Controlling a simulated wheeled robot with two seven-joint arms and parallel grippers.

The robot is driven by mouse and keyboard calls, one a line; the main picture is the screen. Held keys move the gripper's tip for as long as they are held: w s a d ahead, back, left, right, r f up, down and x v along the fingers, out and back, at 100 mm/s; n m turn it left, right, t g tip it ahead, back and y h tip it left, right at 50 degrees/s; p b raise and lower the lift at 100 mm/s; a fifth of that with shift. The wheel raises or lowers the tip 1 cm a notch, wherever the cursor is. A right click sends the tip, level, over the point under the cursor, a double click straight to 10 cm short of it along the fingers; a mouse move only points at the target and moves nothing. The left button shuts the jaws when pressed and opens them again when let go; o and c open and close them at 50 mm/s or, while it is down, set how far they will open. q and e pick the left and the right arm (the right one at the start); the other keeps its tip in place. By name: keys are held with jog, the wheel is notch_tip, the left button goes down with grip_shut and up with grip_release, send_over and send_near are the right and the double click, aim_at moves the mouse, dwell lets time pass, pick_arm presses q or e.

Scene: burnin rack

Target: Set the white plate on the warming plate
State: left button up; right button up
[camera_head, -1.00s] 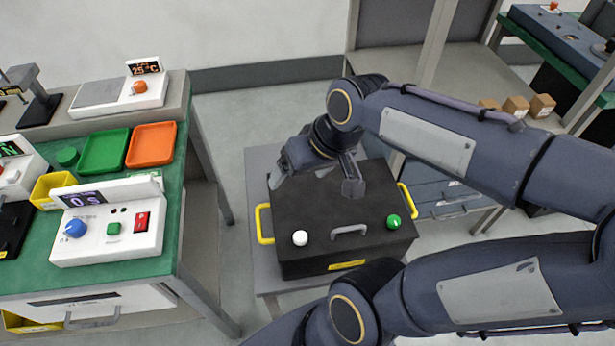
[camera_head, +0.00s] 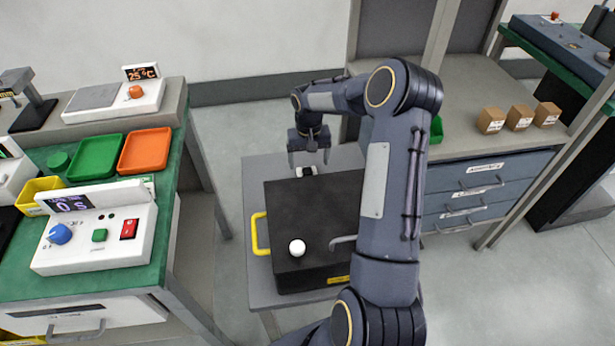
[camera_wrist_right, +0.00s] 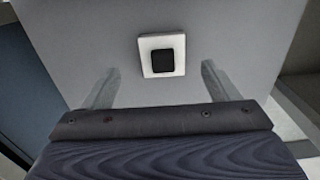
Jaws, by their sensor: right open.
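A small white square plate (camera_wrist_right: 145,55) with a dark square in its middle shows in the right wrist view, lying on a grey surface. In the head view a small white and dark piece (camera_head: 306,171) shows at the right gripper's tips, behind the black box; most of it is hidden. My right gripper (camera_head: 308,160) is open and points down over it. In the wrist view the fingers (camera_wrist_right: 158,84) stand apart, with the plate beyond their tips and nothing between them. The warming plate (camera_head: 95,97), a white unit with a grey top and a 25 °C display, stands on the left bench's raised shelf.
A black box (camera_head: 290,215) with a yellow handle and white knob stands on the grey table (camera_head: 257,178). The green bench (camera_head: 110,265) holds a timer unit (camera_head: 95,230), a green tray (camera_head: 95,157) and an orange tray (camera_head: 146,150). Small cartons (camera_head: 520,117) stand at right.

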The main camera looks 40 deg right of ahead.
aim_at(308, 173)
jog(key=f, duration=0.5)
jog(key=shift+s+a+f+b, duration=0.15)
jog(key=shift+a+f+b, duration=0.15)
jog(key=shift+r, duration=0.1)
jog(key=c, duration=1.1)
